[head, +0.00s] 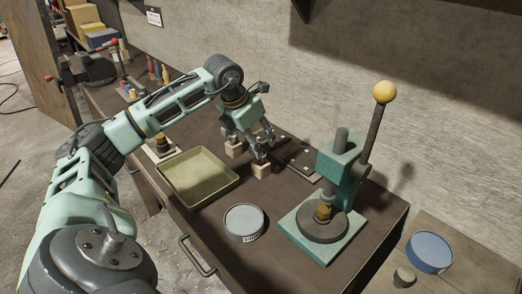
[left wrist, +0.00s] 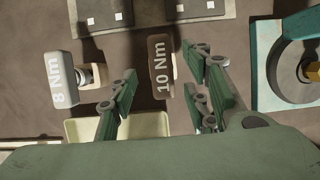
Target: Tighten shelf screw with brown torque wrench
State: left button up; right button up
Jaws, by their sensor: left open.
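The brown torque wrench (left wrist: 160,65), marked 10 Nm, shows in the left wrist view between the lines of my left gripper's fingers (left wrist: 160,82). In the head view its block-like end (head: 262,170) is just below my left gripper (head: 262,148). The gripper is open, its fingers spread either side of the wrench; I cannot tell whether they touch it. A paler wrench (left wrist: 63,80) marked 8 Nm stands to the left, and its end (head: 234,149) also shows in the head view. I cannot make out the shelf screw. My right gripper is not in view.
An olive tray (head: 197,178) lies left of the wrenches. A round grey tin (head: 244,222) is nearer the bench front. A green press with a yellow-knobbed lever (head: 345,165) stands to the right. Dark plates with pale squares (head: 299,158) lie behind, near the wall.

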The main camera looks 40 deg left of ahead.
aim_at(260, 144)
pick_arm(q)
jog(key=p+x, duration=0.1)
jog(key=x, duration=0.3)
jog(key=shift+w+d, duration=0.1)
jog(key=shift+d, duration=0.05)
jog(key=shift+c, duration=0.5)
grip_shut()
